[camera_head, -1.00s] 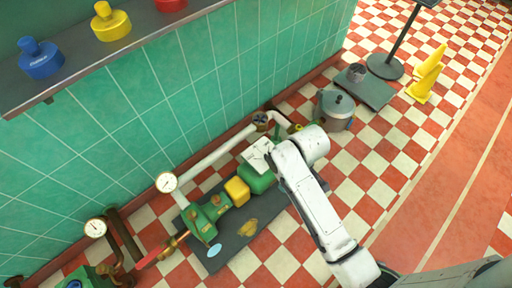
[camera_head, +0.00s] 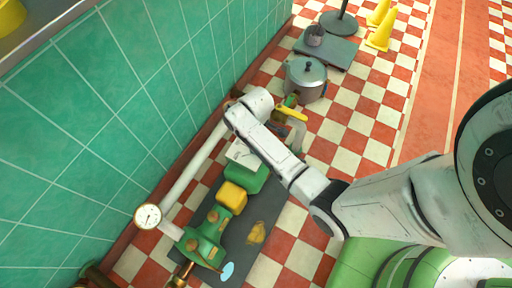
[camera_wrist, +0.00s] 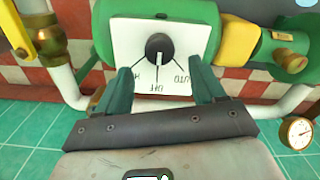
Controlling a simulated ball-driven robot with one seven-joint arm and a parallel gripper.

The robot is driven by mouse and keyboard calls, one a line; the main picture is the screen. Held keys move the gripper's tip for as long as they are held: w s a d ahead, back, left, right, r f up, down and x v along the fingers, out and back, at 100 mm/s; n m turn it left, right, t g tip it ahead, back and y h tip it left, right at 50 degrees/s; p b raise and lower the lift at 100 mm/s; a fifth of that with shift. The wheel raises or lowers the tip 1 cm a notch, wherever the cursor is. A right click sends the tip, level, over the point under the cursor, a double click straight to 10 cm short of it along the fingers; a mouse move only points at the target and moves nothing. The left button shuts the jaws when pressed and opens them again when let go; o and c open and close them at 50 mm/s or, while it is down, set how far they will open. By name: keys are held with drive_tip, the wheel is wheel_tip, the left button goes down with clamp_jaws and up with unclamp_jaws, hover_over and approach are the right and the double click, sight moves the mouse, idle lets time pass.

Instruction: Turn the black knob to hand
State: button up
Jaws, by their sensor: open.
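The black knob (camera_wrist: 158,46) sits on a white square panel (camera_wrist: 128,38) on the green pump motor, centred in the wrist view. Its light pointer mark points down in the picture, at the middle label. The labels look upside down; the right one reads AUTO, and the left one is partly covered by a finger. My gripper (camera_wrist: 160,84) is open, its green fingers apart, one on each lower side of the knob, not gripping it. In the head view the panel (camera_head: 240,152) shows beside my arm; the knob and fingers cannot be made out there.
The green motor (camera_head: 247,176), yellow coupling (camera_head: 232,196) and green pump (camera_head: 205,240) lie in line on a dark base. A white pipe (camera_head: 195,165) and a gauge (camera_head: 148,216) run along the tiled wall. A metal pot (camera_head: 305,79) stands beyond.

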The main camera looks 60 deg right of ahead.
wheel_tip(320, 180, down, 5)
drive_tip(key=shift+r+b, duration=0.1)
drive_tip(key=shift+b, duration=0.75)
drive_tip(key=shift+c, duration=0.5)
drive_tip(key=c, duration=1)
drive_tip(key=shift+o, duration=0.2)
drive_tip(key=shift+p, duration=0.3)
drive_tip(key=shift+r+m+p, duration=0.15)
drive_tip(key=shift+m+p, duration=0.4)
drive_tip(key=shift+m, duration=0.15)
drive_tip(key=shift+m+p, duration=0.95)
drive_tip(key=shift+m, duration=0.25)
drive_tip(key=shift+d+m+p, duration=0.15)
drive_tip(key=shift+m+p, duration=1.05)
drive_tip(key=shift+m, duration=1.4)
drive_tip(key=shift+f, duration=0.2)
